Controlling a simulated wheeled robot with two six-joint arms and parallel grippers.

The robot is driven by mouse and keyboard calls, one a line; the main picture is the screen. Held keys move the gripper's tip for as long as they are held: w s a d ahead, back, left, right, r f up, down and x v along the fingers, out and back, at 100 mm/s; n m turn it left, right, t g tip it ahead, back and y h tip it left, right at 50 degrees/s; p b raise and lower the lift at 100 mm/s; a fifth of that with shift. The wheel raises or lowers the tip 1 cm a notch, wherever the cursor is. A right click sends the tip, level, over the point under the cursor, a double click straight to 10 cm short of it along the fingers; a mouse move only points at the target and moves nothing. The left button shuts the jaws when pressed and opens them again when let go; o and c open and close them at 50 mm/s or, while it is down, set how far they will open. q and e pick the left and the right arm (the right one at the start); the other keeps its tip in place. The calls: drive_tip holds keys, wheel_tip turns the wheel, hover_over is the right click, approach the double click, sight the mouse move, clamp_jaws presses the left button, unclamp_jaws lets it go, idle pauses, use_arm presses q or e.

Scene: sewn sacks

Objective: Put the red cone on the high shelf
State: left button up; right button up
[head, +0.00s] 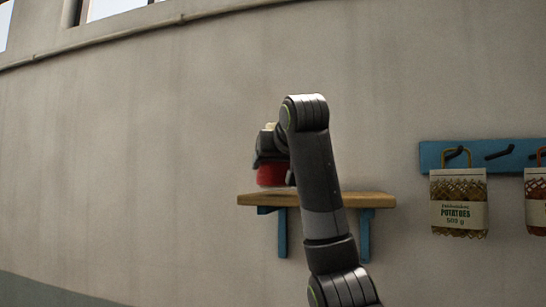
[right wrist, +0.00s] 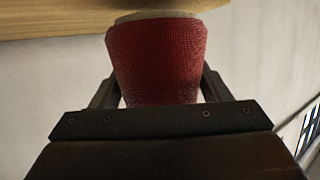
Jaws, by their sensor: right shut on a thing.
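The red cone (head: 271,175) is in my right gripper (head: 272,160), just above the left part of the high wooden shelf (head: 340,199) in the head view. In the right wrist view the red cone (right wrist: 157,62) sits between the two fingers of my right gripper (right wrist: 158,92), which is shut on it. Its surface looks like wound red thread, with a pale rim at one end. The wooden shelf (right wrist: 50,22) shows at the top of that view, close to the rim. I cannot tell whether they touch. My right arm hides part of the shelf. My left gripper is not in view.
A blue hook rail (head: 490,153) is on the wall to the right, with a net sack of potatoes (head: 459,203) and another sack (head: 537,200) hanging from it. Blue brackets (head: 282,232) hold the shelf. The visible shelf top looks bare.

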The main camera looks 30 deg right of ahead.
drive_tip(key=shift+w+d+f, duration=0.2)
drive_tip(key=shift+w+d, duration=0.7)
drive_tip(key=shift+d, duration=0.2)
drive_tip(key=shift+w+d+f, duration=0.15)
drive_tip(key=shift+w+d, duration=0.75)
drive_tip(key=shift+d, duration=0.15)
drive_tip(key=shift+f+b, duration=0.45)
drive_tip(key=shift+f, duration=0.05)
drive_tip(key=o, duration=1.2)
drive_tip(key=shift+s+a+r+b, duration=0.1)
drive_tip(key=shift+s+a+b, duration=0.1)
drive_tip(key=shift+s+b, duration=0.25)
drive_tip(key=b+v, duration=0.9)
drive_tip(key=v, duration=0.7)
drive_tip(key=shift+s+r+b, duration=0.2)
drive_tip(key=shift+s+b, duration=0.1)
drive_tip(key=shift+b, duration=0.05)
